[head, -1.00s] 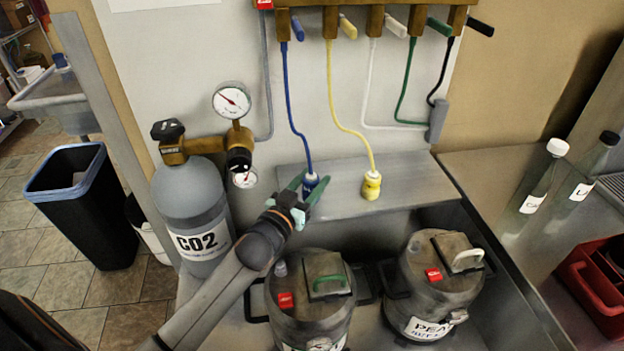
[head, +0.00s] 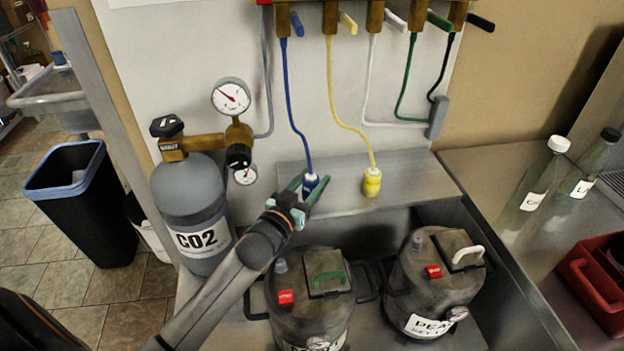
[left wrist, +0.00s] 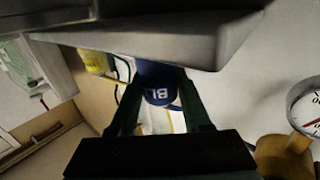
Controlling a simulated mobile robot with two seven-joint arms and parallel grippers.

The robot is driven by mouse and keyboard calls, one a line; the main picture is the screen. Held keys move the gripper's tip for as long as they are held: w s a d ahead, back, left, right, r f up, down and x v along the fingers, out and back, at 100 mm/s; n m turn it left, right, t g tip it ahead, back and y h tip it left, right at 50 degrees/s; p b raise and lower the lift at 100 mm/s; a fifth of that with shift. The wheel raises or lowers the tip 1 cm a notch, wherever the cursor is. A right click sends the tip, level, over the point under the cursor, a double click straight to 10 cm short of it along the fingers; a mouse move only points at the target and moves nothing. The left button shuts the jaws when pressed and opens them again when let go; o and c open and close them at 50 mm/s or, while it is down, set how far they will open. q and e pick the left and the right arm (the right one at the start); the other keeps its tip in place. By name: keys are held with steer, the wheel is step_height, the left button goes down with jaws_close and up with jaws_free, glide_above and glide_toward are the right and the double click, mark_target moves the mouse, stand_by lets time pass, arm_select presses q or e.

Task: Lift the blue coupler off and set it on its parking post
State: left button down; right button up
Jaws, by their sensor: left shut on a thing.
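The blue coupler (head: 310,183) hangs at the end of a blue hose at the grey shelf's left part, in the head view. My left gripper (head: 304,190) is shut on it, with its green fingers on either side. In the left wrist view the coupler (left wrist: 160,92) shows between the fingers of my left gripper (left wrist: 160,105), with part of white lettering on its blue body. Whether it still touches the shelf or a post is hidden by the gripper. My right gripper is not in view.
A yellow coupler (head: 371,183) stands on the grey shelf (head: 420,178) to the right. The CO2 cylinder (head: 190,205) with gauges is close on the left. Hoses hang from the manifold above.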

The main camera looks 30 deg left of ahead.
arm_select(q)
steer(key=shift+f, duration=0.2)
stand_by(0.6)
jaws_free()
stand_by(0.6)
step_height(320, 180, up, 5)
steer(key=p, duration=0.5)
steer(key=shift+r+p, duration=0.2)
steer(key=shift+p, duration=0.1)
steer(key=shift+r+p, duration=0.7)
steer(key=shift+r, duration=0.4)
steer(key=shift+s+f, duration=0.1)
